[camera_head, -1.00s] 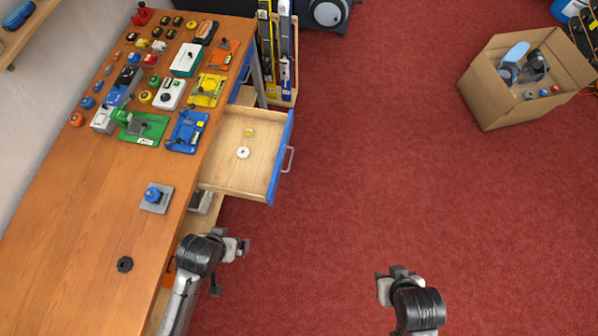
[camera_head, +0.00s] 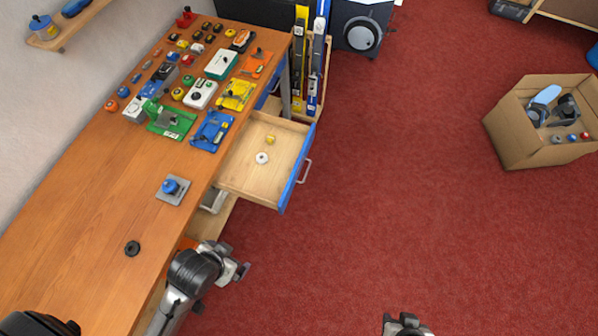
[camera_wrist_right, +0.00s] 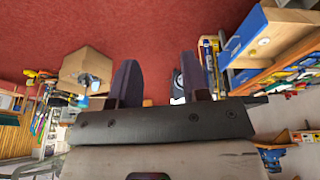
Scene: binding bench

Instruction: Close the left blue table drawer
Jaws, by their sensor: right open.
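The left blue table drawer stands pulled out from the right side of the wooden table; its blue front (camera_head: 297,166) has a grey handle (camera_head: 305,171). A yellow item (camera_head: 270,140) and a white ring (camera_head: 262,158) lie inside. The blue front also shows in the right wrist view (camera_wrist_right: 244,32), at the upper right. My left gripper (camera_head: 236,270) is beside the table, nearer than the drawer; its jaw gap is unclear. My right gripper (camera_head: 405,320) is low in the head view, over the floor, well clear of the drawer. Its fingers (camera_wrist_right: 158,62) are open with nothing between them.
The table (camera_head: 95,205) carries several tools and coloured trays. Another blue drawer front (camera_head: 268,92) shows beyond the open one. A crate of levels (camera_head: 312,85) stands past it. A cardboard box (camera_head: 520,140) stands at the right. Red floor beside the drawer is clear.

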